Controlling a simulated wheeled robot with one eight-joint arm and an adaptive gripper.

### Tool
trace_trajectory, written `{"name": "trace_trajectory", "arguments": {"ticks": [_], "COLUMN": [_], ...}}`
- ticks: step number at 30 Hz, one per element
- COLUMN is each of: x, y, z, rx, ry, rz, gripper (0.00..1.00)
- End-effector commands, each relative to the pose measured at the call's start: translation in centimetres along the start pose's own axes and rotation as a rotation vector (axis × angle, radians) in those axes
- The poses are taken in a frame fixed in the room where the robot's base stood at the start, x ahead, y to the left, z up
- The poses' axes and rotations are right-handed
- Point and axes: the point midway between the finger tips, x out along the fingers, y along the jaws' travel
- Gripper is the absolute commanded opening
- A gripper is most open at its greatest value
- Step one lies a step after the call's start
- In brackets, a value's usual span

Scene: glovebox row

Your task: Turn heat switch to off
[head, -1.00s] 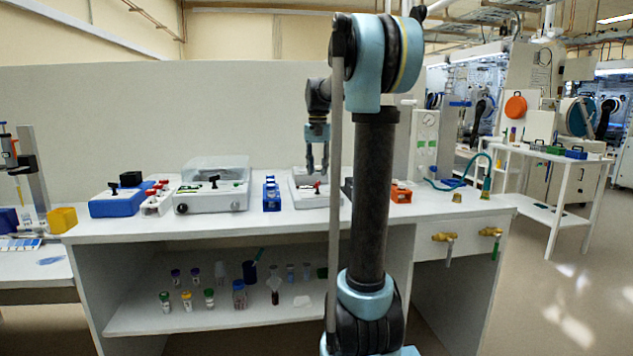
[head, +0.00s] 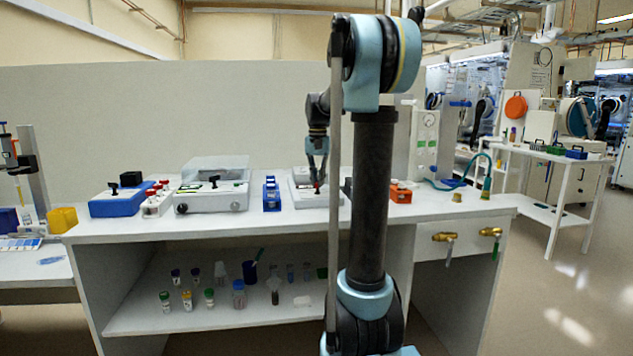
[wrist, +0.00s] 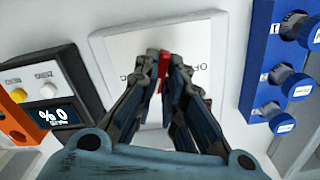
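The heat switch is a red lever (wrist: 164,60) on a white panel box (wrist: 112,47). In the head view the lever (head: 317,187) shows as a small red spot on the white box (head: 300,198) in the middle of the bench. My gripper (wrist: 164,72) is down at the lever, one fingertip on either side, with little or no gap. It also shows in the head view (head: 317,180), above the box. Lettering that looks like OFF is printed right of the lever in the wrist view; the fingers hide lettering on the other side.
A blue rack with capped vials (wrist: 262,70) stands right of the panel in the wrist view. A dark device with a display (wrist: 58,112) and an orange block (wrist: 14,118) are left. A lidded white device (head: 212,196) and blue box (head: 118,202) sit farther left on the bench.

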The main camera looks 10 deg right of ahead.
Motion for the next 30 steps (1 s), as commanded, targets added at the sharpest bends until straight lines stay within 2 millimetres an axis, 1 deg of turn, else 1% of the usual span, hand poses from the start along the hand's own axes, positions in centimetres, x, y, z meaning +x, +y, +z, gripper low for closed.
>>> {"name": "trace_trajectory", "arguments": {"ticks": [5, 11, 17, 30], "x": [-0.03, -0.04, -0.04, -0.06], "y": [-0.05, -0.08, -0.12, -0.19], "z": [-0.01, -0.01, -0.02, -0.01], "rx": [-0.009, -0.073, -0.208, -0.570], "ry": [0.000, 0.000, 0.000, 0.001], "rz": [-0.001, -0.001, -0.001, -0.001], "gripper": [0.00, 0.00, 0.00, 0.00]}}
